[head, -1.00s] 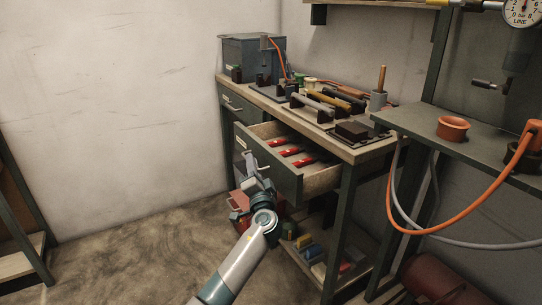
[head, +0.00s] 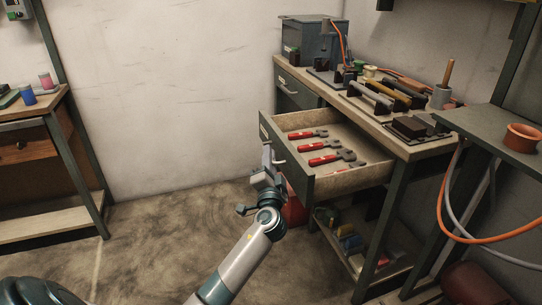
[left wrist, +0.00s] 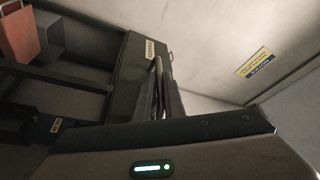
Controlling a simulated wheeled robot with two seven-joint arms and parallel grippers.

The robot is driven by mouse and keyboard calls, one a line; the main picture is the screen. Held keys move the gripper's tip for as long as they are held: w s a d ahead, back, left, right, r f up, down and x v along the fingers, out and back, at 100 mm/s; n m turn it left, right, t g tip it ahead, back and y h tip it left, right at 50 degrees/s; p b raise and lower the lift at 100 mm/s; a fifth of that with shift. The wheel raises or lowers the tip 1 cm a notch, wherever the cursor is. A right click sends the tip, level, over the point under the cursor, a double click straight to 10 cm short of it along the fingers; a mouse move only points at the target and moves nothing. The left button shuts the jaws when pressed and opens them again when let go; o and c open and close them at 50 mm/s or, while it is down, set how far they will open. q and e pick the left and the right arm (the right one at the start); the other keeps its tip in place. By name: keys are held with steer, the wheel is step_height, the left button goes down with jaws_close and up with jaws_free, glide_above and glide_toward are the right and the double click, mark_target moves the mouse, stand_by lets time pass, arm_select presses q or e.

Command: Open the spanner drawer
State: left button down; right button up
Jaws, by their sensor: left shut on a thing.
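The spanner drawer (head: 352,182) is pulled well out from the bench, and its inside shows. Several spanners (head: 325,159) with red handles lie in it. Its bar handle (head: 279,160) is on the front panel; a bar handle (left wrist: 158,70) also shows in the left wrist view, running between the fingers. My left gripper (head: 269,160) is at the drawer front, shut on that handle. In the left wrist view the fingers of my left gripper (left wrist: 167,98) are partly hidden by its own housing. My right gripper is not in view.
The bench top (head: 395,140) carries several tools and a grey box (head: 312,40). A lower shelf (head: 350,268) holds small coloured items. A side shelf (head: 480,125) with an orange hose stands at right. Another bench (head: 40,135) is at left. Floor between is clear.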

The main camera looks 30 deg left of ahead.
arm_select(q)
steer(key=c, duration=2.1)
jaws_free()
steer(key=shift+s+d+f, duration=0.1)
steer(key=shift+d, duration=0.05)
